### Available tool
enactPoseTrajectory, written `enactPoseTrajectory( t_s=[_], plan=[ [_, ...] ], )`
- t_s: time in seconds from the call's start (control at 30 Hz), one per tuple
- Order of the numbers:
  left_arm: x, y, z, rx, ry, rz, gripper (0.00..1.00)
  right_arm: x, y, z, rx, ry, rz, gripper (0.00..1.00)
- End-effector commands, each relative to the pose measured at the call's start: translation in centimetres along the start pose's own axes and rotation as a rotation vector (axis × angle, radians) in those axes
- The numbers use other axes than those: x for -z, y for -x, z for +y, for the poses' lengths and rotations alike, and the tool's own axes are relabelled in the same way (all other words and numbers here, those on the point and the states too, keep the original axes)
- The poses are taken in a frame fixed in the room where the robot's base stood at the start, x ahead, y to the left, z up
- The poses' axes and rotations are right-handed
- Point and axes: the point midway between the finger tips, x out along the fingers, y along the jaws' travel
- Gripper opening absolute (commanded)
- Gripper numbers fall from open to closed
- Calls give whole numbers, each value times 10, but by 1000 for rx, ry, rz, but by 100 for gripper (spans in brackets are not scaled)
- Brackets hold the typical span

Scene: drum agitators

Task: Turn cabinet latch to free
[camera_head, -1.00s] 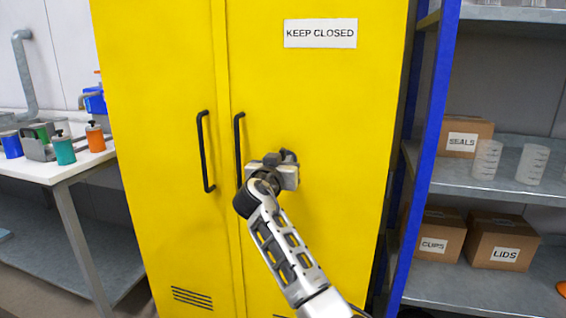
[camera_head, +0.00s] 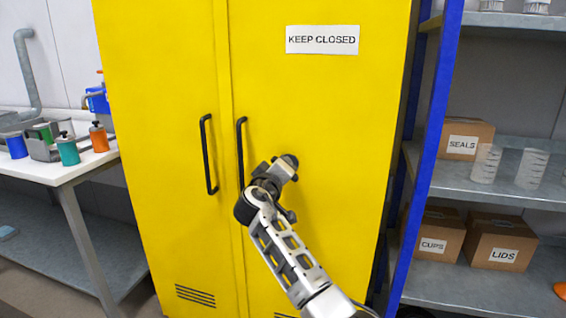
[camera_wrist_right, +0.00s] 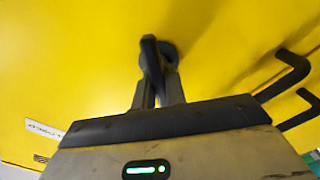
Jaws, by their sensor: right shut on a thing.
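The yellow cabinet (camera_head: 310,110) stands ahead with both doors shut and two black bar handles. A small black latch knob (camera_head: 290,160) is on the right door, right of the handles; my right gripper (camera_head: 284,167) covers most of it. In the right wrist view the latch (camera_wrist_right: 152,58) is a dark lever on a round base against the yellow door. The fingers of my right gripper (camera_wrist_right: 158,88) are closed on the lever. The gripper is tilted in the head view. My left gripper is in neither view.
The right door's handle (camera_head: 240,150) is close to the left of my right gripper. A blue-post shelf with boxes (camera_head: 438,235) stands at the right. A white bench (camera_head: 60,170) with bottles stands at the left.

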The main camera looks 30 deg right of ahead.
Motion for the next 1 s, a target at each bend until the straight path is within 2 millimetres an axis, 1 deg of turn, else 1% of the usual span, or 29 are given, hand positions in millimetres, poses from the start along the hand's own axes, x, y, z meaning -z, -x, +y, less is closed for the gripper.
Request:
enactPoseTrajectory(
  t_s=[0.2,0.5,0.73,1.0],
  plan=[
    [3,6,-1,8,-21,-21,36,1,0,0,2,210,-3,0],
    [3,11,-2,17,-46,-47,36,0,0,-2,1,467,-3,0],
    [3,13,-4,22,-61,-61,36,-1,0,-4,2,603,-2,0],
    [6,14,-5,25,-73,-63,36,-3,0,-6,2,683,-3,0]
  ],
)
